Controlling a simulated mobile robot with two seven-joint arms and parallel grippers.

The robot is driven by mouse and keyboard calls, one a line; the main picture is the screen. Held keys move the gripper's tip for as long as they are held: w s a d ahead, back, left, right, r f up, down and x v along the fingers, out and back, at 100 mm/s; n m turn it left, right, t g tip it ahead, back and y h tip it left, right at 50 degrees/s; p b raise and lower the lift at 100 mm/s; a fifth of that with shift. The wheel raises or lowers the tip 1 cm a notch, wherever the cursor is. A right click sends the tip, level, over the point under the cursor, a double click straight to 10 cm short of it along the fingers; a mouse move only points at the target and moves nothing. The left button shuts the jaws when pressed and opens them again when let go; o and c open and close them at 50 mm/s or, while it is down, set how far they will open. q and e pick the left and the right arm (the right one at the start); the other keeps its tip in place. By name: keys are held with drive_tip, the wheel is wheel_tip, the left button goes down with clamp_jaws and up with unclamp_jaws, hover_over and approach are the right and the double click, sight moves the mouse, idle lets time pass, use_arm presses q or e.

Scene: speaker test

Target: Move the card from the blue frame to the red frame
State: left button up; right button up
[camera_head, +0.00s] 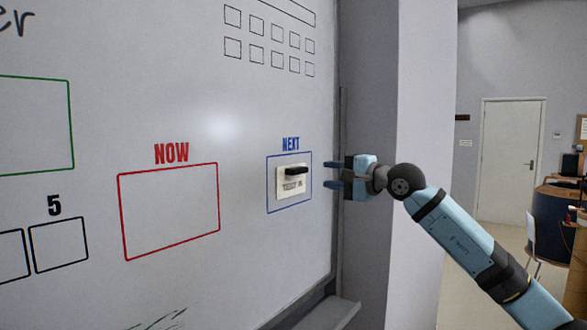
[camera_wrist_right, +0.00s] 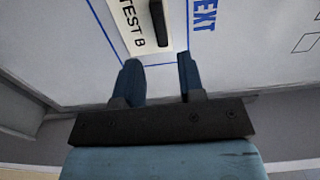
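The card (camera_head: 287,187) is a small cream plate with a black handle (camera_head: 297,170) and printed text. It sits on the whiteboard inside the blue frame (camera_head: 268,206), below the word NEXT. The red frame (camera_head: 122,218), below the word NOW, is empty and lies to the left. My right gripper (camera_head: 333,173) is open and empty, just right of the blue frame, with its fingers toward the card. In the right wrist view the card (camera_wrist_right: 143,30), reading TEST B, and its handle (camera_wrist_right: 159,24) lie beyond the open fingertips (camera_wrist_right: 160,65), apart from them. My left gripper is not in view.
The whiteboard (camera_head: 100,110) also bears a green frame (camera_head: 72,125), small black boxes and a box under the number 5 (camera_head: 59,245). A ledge (camera_head: 330,314) juts out at its lower right. A wall corner (camera_head: 425,130) stands behind my right arm.

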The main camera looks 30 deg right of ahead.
sight(302, 171)
drive_tip(key=p+x, duration=0.3)
drive_tip(key=x, duration=0.4)
drive_tip(key=shift+w+a, duration=0.15)
drive_tip(key=shift+w, duration=0.15)
drive_tip(key=shift+w+a, duration=0.1)
drive_tip(key=shift+w, duration=0.1)
clamp_jaws()
